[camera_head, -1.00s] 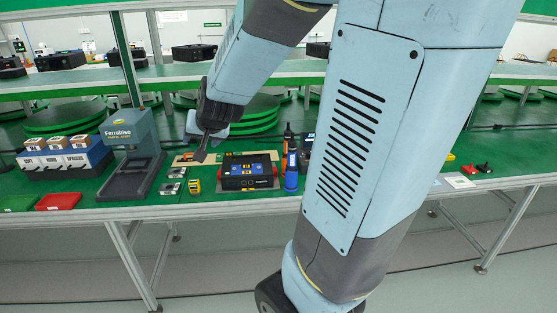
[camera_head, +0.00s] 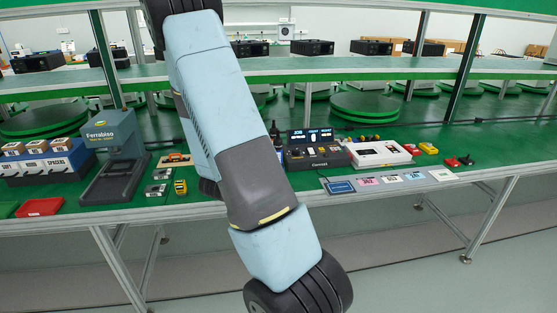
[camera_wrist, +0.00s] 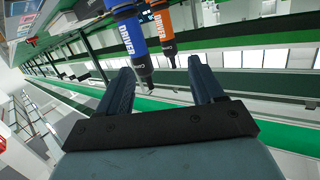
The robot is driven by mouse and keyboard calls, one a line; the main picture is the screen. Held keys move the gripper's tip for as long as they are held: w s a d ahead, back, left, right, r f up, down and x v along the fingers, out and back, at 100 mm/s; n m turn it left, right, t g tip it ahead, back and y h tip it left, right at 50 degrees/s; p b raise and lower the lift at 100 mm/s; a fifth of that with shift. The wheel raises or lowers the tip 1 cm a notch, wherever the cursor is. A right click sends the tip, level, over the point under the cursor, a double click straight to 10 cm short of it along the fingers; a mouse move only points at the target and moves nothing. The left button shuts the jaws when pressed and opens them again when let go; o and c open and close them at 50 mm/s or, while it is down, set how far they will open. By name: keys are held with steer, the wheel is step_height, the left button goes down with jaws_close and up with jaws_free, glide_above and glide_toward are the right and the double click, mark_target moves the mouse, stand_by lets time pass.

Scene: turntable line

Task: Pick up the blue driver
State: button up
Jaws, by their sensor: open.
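The blue driver (camera_wrist: 129,33) shows at the top of the wrist view, with white "DRIVER" lettering and a dark lower end. An orange driver (camera_wrist: 162,22) stands just to its right. My gripper (camera_wrist: 160,68) is open and empty. In the picture the dark end of the blue driver reaches between the two fingers, nearer the left one. I cannot tell its depth, and no contact is visible. In the head view my arm hides my gripper and most or all of the blue driver.
On the green bench in the head view, a dark console with a screen (camera_head: 316,154) and a white case (camera_head: 380,154) stand right of my arm. A grey press (camera_head: 112,155), a yellow tool (camera_head: 180,187) and a red tray (camera_head: 40,207) are at left.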

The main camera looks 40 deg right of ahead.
mark_target(281, 148)
steer(key=d, duration=0.5)
steer(key=w+d+h, duration=0.1)
steer(key=d, duration=0.4)
steer(key=w+d+f+g+h, duration=0.1)
steer(key=d, duration=0.4)
steer(key=shift+f, duration=0.1)
jaws_close()
stand_by(0.6)
